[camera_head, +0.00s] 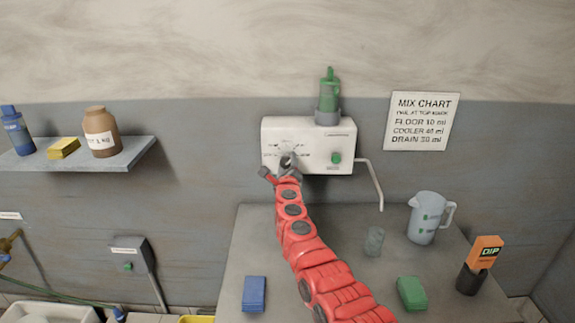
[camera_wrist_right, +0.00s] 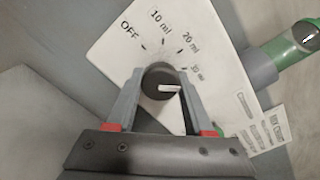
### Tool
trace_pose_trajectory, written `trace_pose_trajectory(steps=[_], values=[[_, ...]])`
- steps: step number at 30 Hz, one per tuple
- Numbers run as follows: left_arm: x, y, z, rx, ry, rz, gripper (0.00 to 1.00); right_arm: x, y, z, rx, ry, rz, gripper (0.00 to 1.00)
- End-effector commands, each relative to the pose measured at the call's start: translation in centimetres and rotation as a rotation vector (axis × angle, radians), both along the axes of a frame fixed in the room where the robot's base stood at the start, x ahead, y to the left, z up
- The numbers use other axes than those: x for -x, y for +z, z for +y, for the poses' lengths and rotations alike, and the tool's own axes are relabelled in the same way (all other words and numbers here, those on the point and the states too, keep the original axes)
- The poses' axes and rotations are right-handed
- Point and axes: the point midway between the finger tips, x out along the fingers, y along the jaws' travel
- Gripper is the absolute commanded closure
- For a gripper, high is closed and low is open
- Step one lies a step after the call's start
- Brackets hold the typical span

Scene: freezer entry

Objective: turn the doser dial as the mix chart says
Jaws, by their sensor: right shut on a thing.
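The white doser box (camera_head: 310,130) is on the wall with a green bottle (camera_head: 329,92) on top. Its dark dial (camera_head: 287,160) is at the box's lower left. My right gripper (camera_head: 284,170) is shut on the dial. In the wrist view its grey fingers (camera_wrist_right: 158,95) sit either side of the round dial (camera_wrist_right: 155,78). The dial's white mark points right, slightly below the label that looks like 30 ml; OFF, 10 ml and 20 ml run to the upper left. The mix chart (camera_head: 421,121) lists FLOOR, COOLER and DRAIN amounts in small, blurred digits. My left gripper is out of view.
A bent spout (camera_head: 373,182) hangs right of the box. A shelf (camera_head: 130,157) is at left.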

Motion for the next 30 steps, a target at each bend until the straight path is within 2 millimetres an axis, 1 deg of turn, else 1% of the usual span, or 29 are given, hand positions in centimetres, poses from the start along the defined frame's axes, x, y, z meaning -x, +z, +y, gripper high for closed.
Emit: trace_pose_trajectory(steps=[13,14,15,18,30], values=[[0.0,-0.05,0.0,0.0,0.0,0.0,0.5,0.02,-0.22,0.02,-0.009,0.0,0.003,1.0],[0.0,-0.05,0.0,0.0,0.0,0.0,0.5,0.02,-0.22,0.02,-0.009,0.0,0.003,0.44],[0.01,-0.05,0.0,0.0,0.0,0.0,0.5,0.02,-0.21,0.02,-0.008,0.0,0.003,0.37],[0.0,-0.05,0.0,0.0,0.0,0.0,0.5,0.02,-0.16,0.02,-0.008,0.0,0.003,0.2],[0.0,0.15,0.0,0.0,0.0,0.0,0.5,0.23,-0.2,-0.12,-0.006,-0.001,0.002,0.2]])
